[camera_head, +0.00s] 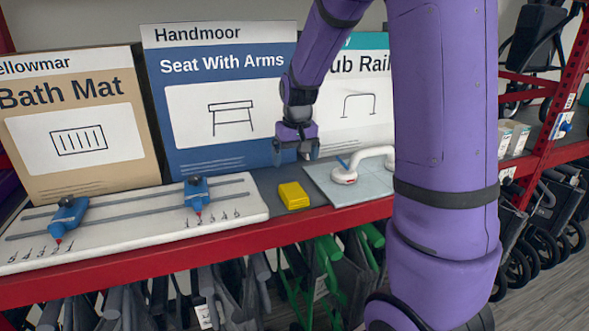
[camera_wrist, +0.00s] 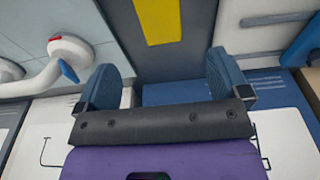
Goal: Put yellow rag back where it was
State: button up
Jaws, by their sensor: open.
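The yellow rag (camera_head: 294,195) lies as a small folded block on the grey shelf, between the white rail board and the light tile panel. It also shows at the top of the wrist view (camera_wrist: 159,20), partly cut off by the frame edge. My gripper (camera_head: 296,152) is above and behind the rag, in front of the blue Seat With Arms sign. Its two blue fingers (camera_wrist: 164,82) stand wide apart with nothing between them. The gripper and the rag are apart.
The white board (camera_head: 130,225) with two blue tools (camera_head: 197,193) lies left of the rag. The tile panel (camera_head: 345,180) with a white grab rail (camera_head: 362,162) lies right. Signs (camera_head: 222,95) stand behind. A red shelf edge (camera_head: 190,252) runs in front.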

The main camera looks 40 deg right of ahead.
jog(key=s+a+r+n+t, duration=0.2)
jog(key=s+a+r, duration=0.6)
jog(key=s+r, duration=0.35)
jog(key=s+a+r+t, duration=0.1)
jog(key=s+a, duration=0.1)
jog(key=s, duration=0.4)
jog(key=s+a+r+n, duration=0.1)
jog(key=s+a, duration=0.1)
jog(key=s, duration=0.5)
jog(key=shift+s+a+r+t, duration=0.2)
jog(key=shift+s+a+t, duration=0.1)
jog(key=shift+t, duration=0.1)
